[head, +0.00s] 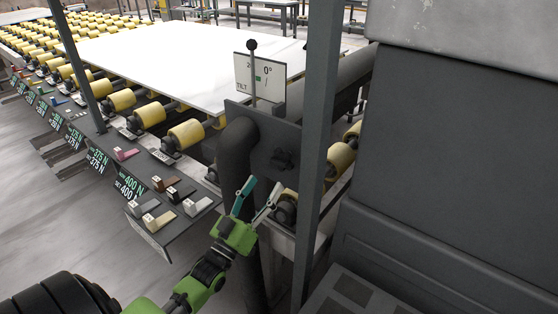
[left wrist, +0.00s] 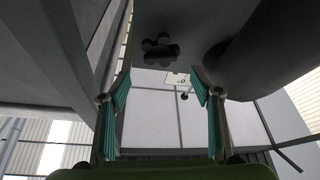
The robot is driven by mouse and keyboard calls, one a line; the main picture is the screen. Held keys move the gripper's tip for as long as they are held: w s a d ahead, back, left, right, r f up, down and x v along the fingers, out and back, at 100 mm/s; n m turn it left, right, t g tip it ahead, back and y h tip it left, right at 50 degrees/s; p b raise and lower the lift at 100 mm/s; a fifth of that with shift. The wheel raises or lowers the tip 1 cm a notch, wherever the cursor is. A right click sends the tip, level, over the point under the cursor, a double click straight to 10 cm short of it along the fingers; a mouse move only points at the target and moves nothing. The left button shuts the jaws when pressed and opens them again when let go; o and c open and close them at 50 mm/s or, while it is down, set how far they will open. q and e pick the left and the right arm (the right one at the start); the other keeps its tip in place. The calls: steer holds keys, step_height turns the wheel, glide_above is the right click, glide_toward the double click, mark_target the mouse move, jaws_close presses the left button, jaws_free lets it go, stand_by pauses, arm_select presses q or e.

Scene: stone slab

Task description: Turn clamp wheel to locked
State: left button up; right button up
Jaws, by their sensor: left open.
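The clamp wheel (head: 283,158) is a small dark lobed knob on a dark upright plate (head: 262,125), right of centre in the head view. In the left wrist view the wheel (left wrist: 160,50) shows as a dark lobed shape near the top, between and beyond the fingers. My left gripper (head: 263,186) is green with teal finger pads. It is open and empty, below and a little left of the wheel, apart from it. The wheel's markings are too dark to read. My right gripper is not in view.
A thick dark pipe (head: 236,165) runs down left of the wheel. A grey post (head: 317,140) stands close on its right, with a large dark cabinet (head: 450,150) beyond. A lever (head: 252,65) and TILT sign (head: 270,76) rise above. A white slab (head: 180,55) lies on yellow rollers.

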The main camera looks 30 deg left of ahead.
mark_target(277, 165)
arm_select(q)
steer(key=p+x, duration=0.1)
steer(key=x, duration=0.7)
steer(key=shift+w, duration=0.55)
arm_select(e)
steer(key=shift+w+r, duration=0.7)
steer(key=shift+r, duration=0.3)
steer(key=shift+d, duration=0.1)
arm_select(q)
steer(key=c, duration=1.1)
